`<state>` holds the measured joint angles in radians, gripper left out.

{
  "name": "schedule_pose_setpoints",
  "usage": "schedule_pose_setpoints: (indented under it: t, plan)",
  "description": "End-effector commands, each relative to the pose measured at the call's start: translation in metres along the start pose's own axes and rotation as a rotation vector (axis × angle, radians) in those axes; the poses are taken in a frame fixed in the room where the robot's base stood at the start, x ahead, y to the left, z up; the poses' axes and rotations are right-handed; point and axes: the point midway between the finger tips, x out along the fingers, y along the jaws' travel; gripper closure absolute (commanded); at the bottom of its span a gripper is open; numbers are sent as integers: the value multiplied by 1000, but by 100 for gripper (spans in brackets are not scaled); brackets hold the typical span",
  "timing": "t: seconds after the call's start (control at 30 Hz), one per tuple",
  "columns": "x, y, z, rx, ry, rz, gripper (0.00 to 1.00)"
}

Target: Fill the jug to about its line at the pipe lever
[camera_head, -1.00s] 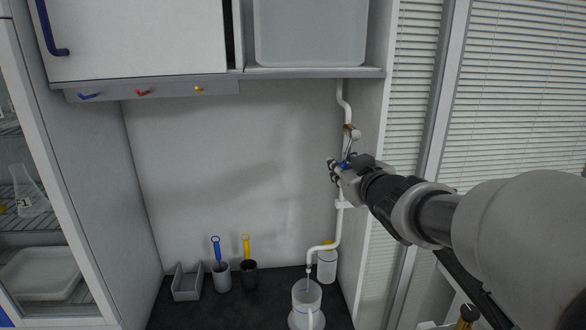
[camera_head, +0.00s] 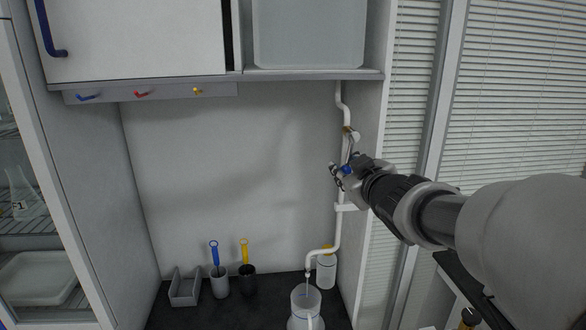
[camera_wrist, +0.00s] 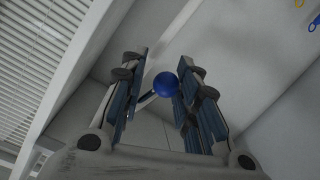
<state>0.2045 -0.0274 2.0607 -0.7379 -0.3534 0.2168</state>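The clear jug (camera_head: 304,302) stands on the dark counter under the spout (camera_head: 309,272) of the white pipe (camera_head: 341,225). A thin streak shows between spout and jug; it is too small to tell whether it is water. The jug's line and level are not clear. The pipe lever (camera_head: 351,146) hangs down from the valve and ends in a blue ball knob (camera_wrist: 166,85). My gripper (camera_wrist: 160,75) has its fingers apart on both sides of the knob. The knob is close to the right finger, with a gap on the left. My gripper (camera_head: 341,172) also shows in the head view.
A white bottle (camera_head: 326,270) stands behind the jug by the pipe. A grey bin (camera_head: 185,288) and two cups with a blue brush (camera_head: 214,254) and yellow brush (camera_head: 244,252) stand left. A shelf (camera_head: 300,75) hangs above; window blinds (camera_head: 510,110) are at right.

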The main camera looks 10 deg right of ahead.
Motion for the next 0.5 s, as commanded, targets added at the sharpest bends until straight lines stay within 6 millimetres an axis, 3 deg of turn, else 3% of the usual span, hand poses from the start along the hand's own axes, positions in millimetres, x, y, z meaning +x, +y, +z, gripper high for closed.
schedule_pose_setpoints:
  t: [0.27,0.5]
  plan:
    - [0,1,-1,6,2,3,53]
    - [0,1,1,9,-2,2,52]
